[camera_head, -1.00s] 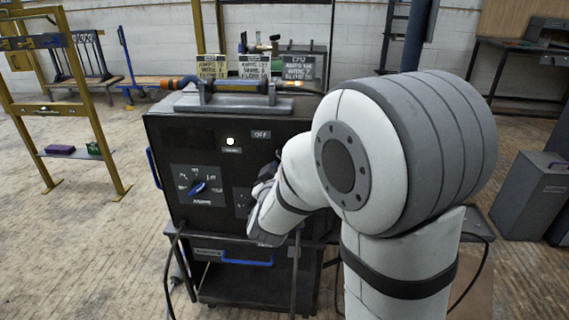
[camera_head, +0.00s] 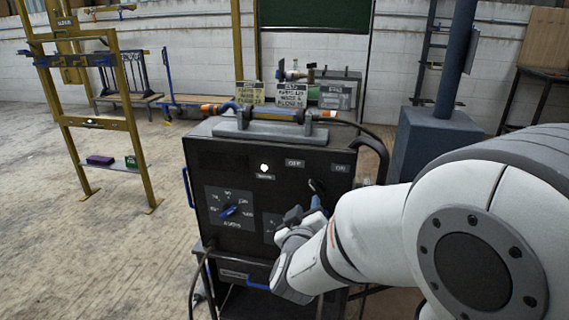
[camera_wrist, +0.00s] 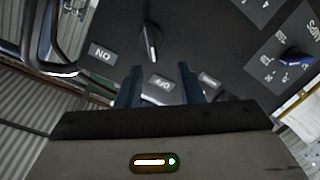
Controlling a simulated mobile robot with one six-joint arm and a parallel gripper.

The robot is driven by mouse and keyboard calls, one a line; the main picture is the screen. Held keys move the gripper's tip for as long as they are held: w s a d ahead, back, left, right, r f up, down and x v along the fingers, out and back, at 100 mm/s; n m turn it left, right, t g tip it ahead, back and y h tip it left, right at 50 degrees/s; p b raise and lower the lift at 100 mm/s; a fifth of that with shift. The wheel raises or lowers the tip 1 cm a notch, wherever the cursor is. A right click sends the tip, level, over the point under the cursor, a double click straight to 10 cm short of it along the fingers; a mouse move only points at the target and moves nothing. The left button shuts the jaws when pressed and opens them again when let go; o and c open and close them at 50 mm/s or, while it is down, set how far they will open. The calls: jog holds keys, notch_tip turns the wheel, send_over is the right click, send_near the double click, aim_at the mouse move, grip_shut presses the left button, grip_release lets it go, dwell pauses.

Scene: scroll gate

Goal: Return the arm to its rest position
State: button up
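My gripper (camera_head: 304,216) is in front of the upper right of the black machine's front panel (camera_head: 223,168). In the wrist view my gripper (camera_wrist: 160,82) shows two dark blue fingers standing apart, with nothing between them but the view of an OFF label (camera_wrist: 162,84). A lever switch (camera_wrist: 150,38) stands out from the panel beyond the fingertips, apart from them. An ON label (camera_wrist: 102,54) is left of it. I cannot tell which way the lever is set. My white and grey arm fills the lower right of the head view.
A yellow frame (camera_head: 88,121) with a shelf holding a purple block (camera_head: 100,160) and a green block (camera_head: 131,162) stands at the left. A blue-grey pillar (camera_head: 430,140) is at the right. The wooden floor at the left front is clear.

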notch_tip(320, 180, up, 5)
jog(key=s+a+g+y+p, duration=0.1)
jog(key=a+g+y+p, duration=0.1)
jog(key=g+y+p, duration=0.3)
jog(key=s+d+r+m+g+p, duration=0.1)
jog(key=s+d+r+g+p, duration=0.1)
jog(key=s, duration=0.4)
jog(key=s+d+r+m+g+p, duration=0.2)
jog(key=s+r+g+p, duration=0.2)
jog(key=s+p, duration=0.2)
jog(key=s+d+r+m+g+p, duration=0.1)
jog(key=s+d+r+g+p, duration=0.1)
jog(key=s+p, duration=0.3)
jog(key=s+r+g, duration=0.1)
jog(key=s, duration=0.2)
jog(key=shift+s+d+h, duration=0.15)
jog(key=shift+d+h, duration=0.1)
jog(key=shift+h, duration=0.05)
